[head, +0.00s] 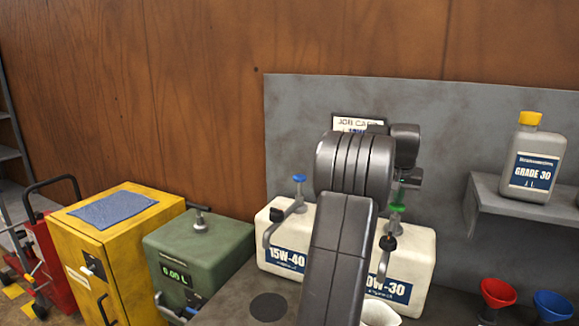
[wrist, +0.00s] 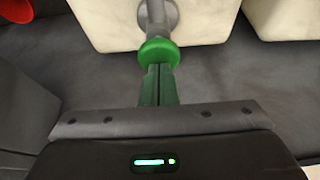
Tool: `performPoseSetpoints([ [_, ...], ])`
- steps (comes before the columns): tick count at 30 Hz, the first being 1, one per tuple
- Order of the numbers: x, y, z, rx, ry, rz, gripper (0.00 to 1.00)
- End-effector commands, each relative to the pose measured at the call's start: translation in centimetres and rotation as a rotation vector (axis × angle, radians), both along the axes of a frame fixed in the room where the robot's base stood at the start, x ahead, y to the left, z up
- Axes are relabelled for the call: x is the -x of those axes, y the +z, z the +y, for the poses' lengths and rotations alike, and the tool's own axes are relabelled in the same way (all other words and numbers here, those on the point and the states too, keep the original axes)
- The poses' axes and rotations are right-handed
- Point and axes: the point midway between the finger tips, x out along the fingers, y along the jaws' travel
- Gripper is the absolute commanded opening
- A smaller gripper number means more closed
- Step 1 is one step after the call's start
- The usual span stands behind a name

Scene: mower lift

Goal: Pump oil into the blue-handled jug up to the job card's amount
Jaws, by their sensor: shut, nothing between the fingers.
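My gripper (wrist: 157,85) is shut and empty in the wrist view. Its closed fingertips are at a green pump knob (wrist: 158,52), touching or very nearly. In the head view the green knob (head: 397,207) shows just under my gripper, above the right oil container (head: 415,250), whose label is partly hidden and ends in "W-30". A blue-knobbed pump (head: 299,179) stands on the 15W-40 container (head: 283,227). The job card (head: 350,123) on the back panel is mostly hidden by my arm. A whitish vessel rim (head: 381,313) shows at the bottom; no blue handle is visible.
A shelf (head: 520,208) with a GRADE 30 bottle (head: 533,160) is at right. Red (head: 497,292) and blue (head: 552,304) funnels are at lower right.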

Motion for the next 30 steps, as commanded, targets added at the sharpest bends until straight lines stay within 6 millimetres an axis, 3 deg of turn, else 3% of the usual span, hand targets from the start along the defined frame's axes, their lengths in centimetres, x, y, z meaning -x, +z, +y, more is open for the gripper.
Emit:
performPoseSetpoints([
  [21,0.0,4.4,0.0,0.000,0.000,0.000,0.00],
  [30,0.0,4.8,0.0,0.000,0.000,0.001,0.00],
])
